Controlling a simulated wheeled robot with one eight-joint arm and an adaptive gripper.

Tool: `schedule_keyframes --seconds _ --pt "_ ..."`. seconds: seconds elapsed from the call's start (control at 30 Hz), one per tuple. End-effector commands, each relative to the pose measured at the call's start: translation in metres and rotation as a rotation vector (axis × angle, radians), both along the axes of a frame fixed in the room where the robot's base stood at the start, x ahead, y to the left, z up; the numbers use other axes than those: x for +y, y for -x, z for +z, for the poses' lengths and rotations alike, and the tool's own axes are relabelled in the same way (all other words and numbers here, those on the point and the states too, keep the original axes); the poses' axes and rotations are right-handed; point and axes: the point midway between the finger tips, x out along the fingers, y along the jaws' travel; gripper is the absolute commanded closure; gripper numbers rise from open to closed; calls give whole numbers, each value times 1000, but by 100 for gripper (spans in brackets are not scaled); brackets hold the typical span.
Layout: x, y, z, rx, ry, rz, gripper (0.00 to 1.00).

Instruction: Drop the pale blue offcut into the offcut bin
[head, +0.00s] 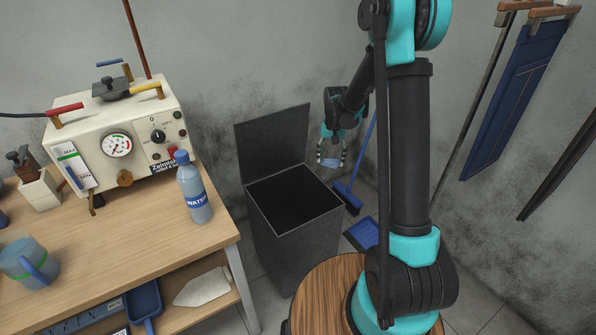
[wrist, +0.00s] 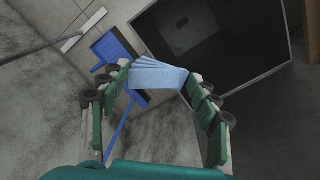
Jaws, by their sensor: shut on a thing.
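The pale blue offcut (wrist: 157,74) is held between the fingertips of my gripper (wrist: 165,82) in the wrist view. In the head view my gripper (head: 331,158) is to the right of the offcut bin (head: 290,235), a little above its rim, and the small offcut (head: 331,162) shows at its fingertips. The bin is a dark grey square box with its lid (head: 272,142) raised at the back. Its opening is clear, and the inside is dark. In the wrist view the bin (wrist: 258,58) opens at the upper right, beside the offcut.
A wooden bench (head: 130,230) stands left of the bin, with a water bottle (head: 195,190) near its right edge and a cream machine (head: 120,140) behind. A blue broom (head: 348,196) and a blue dustpan (head: 362,233) are right of the bin. A wooden round top (head: 325,290) is in front.

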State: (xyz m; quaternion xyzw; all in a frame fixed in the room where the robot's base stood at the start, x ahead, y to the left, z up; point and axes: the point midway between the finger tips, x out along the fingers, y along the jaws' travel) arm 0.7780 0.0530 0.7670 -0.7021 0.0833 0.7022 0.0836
Motion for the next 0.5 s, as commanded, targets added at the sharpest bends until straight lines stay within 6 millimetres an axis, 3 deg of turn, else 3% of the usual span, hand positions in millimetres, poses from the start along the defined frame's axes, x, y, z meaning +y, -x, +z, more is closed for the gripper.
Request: schedule_keyframes --seconds 0.03,0.2,0.33,0.5 --pt "29 -2 -10 0 0 -41 53" --pt "102 2 -36 0 0 -223 53" --pt "141 9 -51 0 0 -324 53" --pt "164 14 -61 0 0 -392 53"
